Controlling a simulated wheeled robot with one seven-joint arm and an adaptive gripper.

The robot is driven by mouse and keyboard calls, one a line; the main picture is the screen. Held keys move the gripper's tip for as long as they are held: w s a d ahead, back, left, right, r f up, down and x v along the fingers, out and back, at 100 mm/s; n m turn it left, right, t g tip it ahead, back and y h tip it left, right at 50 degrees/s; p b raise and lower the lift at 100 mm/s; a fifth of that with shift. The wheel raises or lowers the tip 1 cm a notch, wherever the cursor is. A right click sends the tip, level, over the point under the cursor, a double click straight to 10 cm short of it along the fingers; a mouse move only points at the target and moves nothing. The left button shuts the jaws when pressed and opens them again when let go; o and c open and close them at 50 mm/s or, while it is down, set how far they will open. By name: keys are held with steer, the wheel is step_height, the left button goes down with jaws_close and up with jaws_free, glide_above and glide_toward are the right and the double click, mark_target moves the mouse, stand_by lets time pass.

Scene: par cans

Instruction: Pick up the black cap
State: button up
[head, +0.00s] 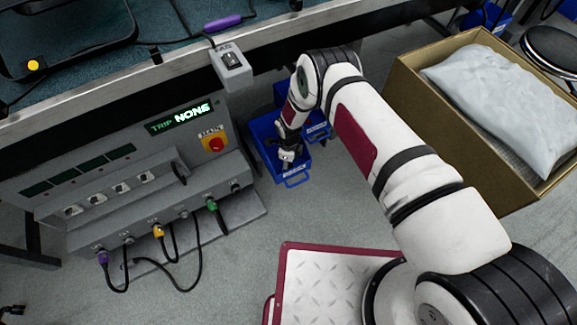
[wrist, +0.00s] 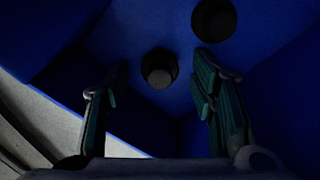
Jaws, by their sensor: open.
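My gripper (head: 287,157) reaches down into a blue bin (head: 262,133) on the floor. In the wrist view its two fingers stand apart, with nothing between the pads touching them. A small dark round cap (wrist: 159,69) lies in the blue bin, ahead of the gap between the fingertips. A second dark round cap (wrist: 213,19) lies farther up and right, beyond the right finger. Both look black, but the view is dim. In the head view the gripper and bin walls hide the caps.
Another blue bin (head: 318,128) stands beside this one, partly behind my arm. A grey control panel (head: 150,185) with hanging cables is at left. A cardboard box (head: 420,100) holding a pale bag (head: 495,90) is at right. The bench edge (head: 180,68) runs above.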

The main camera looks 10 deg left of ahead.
steer(key=c, duration=0.8)
step_height(320, 180, up, 10)
steer(key=p, duration=0.3)
